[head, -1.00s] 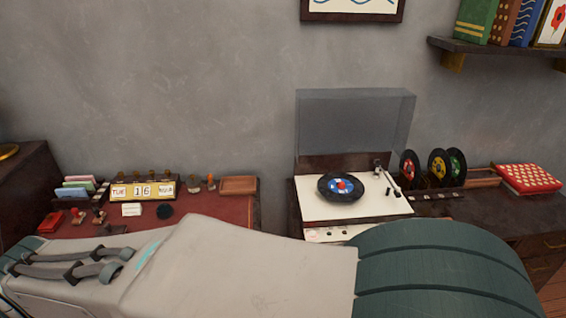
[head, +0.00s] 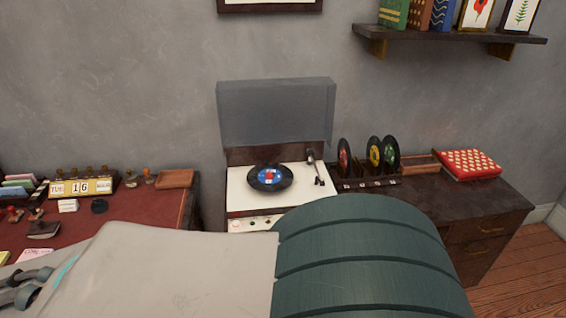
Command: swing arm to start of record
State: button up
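The record player (head: 240,200) stands on the dark cabinet at the middle of the head view, with its clear grey lid (head: 276,112) raised. A black record with a blue and red label (head: 268,178) lies on its platter. The tonearm (head: 316,170) is at the right side of the deck, apart from the record. My own arm fills the lower part of the view and covers the front of the cabinet.
Several records (head: 376,155) stand upright in a rack right of the player. A red dotted box (head: 468,163) lies further right on the cabinet (head: 490,195). A desk (head: 150,208) with a calendar (head: 84,187) and stamps is at the left. A shelf (head: 455,36) hangs at the upper right.

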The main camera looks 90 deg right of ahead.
aim_at(310, 152)
jog(key=k, duration=0.5)
jog(key=z, duration=2.15)
jog(key=i, duration=0.5)
